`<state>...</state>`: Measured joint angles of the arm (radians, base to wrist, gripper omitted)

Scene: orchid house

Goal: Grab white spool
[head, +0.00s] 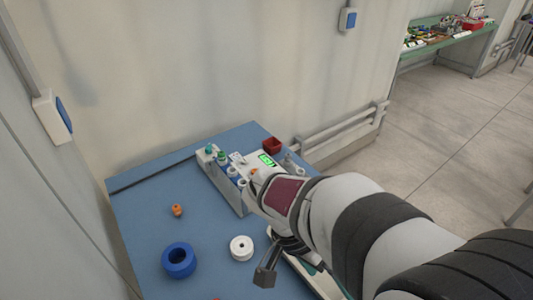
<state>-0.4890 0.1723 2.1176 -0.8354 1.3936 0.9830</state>
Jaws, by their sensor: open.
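The white spool (241,247) lies flat on the blue table, its round face with a dark centre hole turned up. Nothing covers it in the head view. My gripper (270,268) is just to the right of and in front of the spool, apart from it in the picture. One dark finger shows clearly; the rest is partly hidden by my arm. It is open, and I see nothing held in it.
A thick blue ring (178,260) lies left of the spool, and a small orange piece (176,210) farther back. A pale tray (322,284) is partly under my arm. The table's left side is mostly clear.

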